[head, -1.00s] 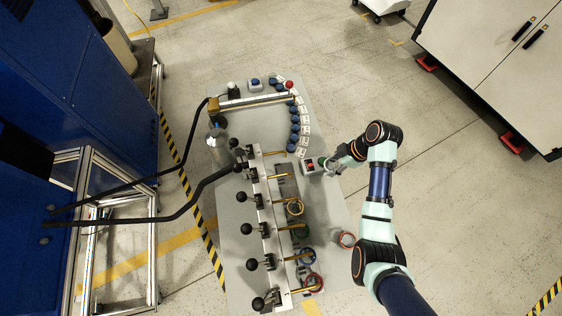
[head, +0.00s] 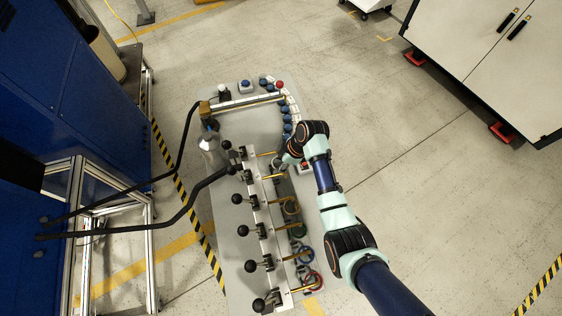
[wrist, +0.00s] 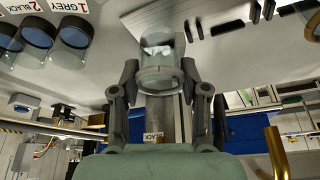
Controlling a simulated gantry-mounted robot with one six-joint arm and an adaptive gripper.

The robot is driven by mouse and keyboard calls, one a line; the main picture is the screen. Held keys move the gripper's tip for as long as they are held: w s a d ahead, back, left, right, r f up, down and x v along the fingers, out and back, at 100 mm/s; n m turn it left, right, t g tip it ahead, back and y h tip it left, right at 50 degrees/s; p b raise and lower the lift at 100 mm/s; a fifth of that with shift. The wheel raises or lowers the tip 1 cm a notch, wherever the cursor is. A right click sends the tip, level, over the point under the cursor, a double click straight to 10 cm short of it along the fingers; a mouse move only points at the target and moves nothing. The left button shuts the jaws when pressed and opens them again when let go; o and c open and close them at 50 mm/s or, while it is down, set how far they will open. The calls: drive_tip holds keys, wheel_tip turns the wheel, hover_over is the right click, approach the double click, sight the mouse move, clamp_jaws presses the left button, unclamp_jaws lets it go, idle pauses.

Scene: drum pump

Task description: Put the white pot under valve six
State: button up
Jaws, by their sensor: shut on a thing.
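In the wrist view my gripper (wrist: 160,78) is shut on a clear pot with a pale grey-white rim (wrist: 161,58), held between its two fingers. A small white patch shows in it. In the head view my gripper (head: 281,160) is at the far end of the valve row (head: 262,215), beside the farthest brass spouts; the held pot is mostly hidden there by my arm. I cannot read which valve is six.
Blue-topped pots stand in a curved row (head: 287,126) beyond my gripper, with number labels in the wrist view. Black lever knobs (head: 242,230) line the valve row's left side. A brass spout (wrist: 276,150) rises at the wrist view's right. A small box (head: 306,169) sits beside my arm.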

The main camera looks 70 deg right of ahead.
drive_tip(key=shift+f, duration=0.1)
drive_tip(key=shift+s+f+b, duration=0.15)
drive_tip(key=shift+f+b, duration=0.2)
drive_tip(key=shift+f, duration=0.3)
drive_tip(key=o, duration=1.1)
drive_tip(key=shift+f, duration=0.2)
drive_tip(key=shift+r, duration=0.1)
drive_tip(key=v, duration=0.4)
drive_tip(key=p+v, duration=0.1)
drive_tip(key=v, duration=0.4)
drive_tip(key=p+v, duration=0.1)
drive_tip(key=v, duration=0.3)
drive_tip(key=shift+w+r, duration=0.3)
drive_tip(key=shift+r, duration=0.05)
